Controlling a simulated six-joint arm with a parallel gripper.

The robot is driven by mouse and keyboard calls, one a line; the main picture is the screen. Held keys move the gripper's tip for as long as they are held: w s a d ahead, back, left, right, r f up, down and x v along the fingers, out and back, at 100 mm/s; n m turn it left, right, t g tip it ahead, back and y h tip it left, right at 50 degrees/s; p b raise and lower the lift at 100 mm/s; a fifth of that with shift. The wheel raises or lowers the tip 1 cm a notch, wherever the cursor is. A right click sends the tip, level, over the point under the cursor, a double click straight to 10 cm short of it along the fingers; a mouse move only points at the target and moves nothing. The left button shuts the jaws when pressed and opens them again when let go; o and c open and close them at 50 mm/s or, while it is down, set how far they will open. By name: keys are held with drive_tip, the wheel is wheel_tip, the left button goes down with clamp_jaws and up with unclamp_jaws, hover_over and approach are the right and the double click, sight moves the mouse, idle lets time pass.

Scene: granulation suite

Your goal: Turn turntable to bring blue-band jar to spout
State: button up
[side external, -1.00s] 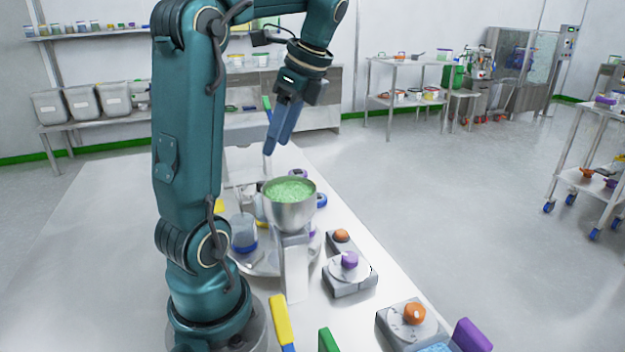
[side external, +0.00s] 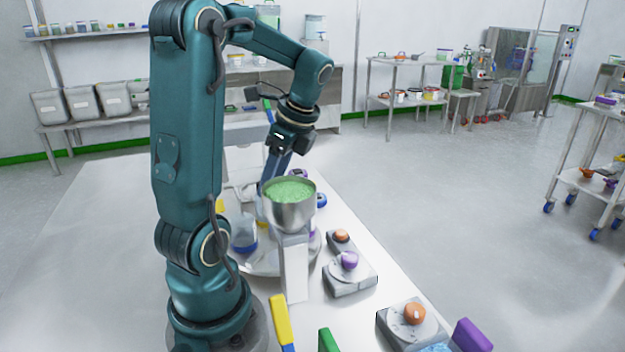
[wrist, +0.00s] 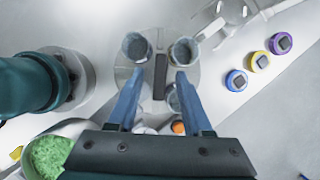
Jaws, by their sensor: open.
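The turntable (side external: 258,268) is a pale round disc on the bench, partly hidden by the hopper and its stand. A clear jar with a blue band (side external: 243,238) stands on its left side in the side view. The wrist view shows the disc with grey-topped jars (wrist: 137,47) (wrist: 183,51) and another partly hidden by a finger (wrist: 174,98); their band colours are unclear there. A dark upright bar (wrist: 160,76) shows between my blue fingers. My gripper (wrist: 160,74) is open above the turntable, pointing down. Whether its fingers touch anything is unclear. I cannot make out the spout.
A metal hopper of green granules (side external: 290,212) stands close in front of my gripper; it also shows in the wrist view (wrist: 48,157). Blue (wrist: 236,80), yellow (wrist: 258,62) and purple (wrist: 281,43) round items line the bench edge. Knobbed boxes (side external: 350,280) sit at front right.

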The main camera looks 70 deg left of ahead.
drive_tip(key=shift+f, duration=0.1)
clamp_jaws()
idle(1.4)
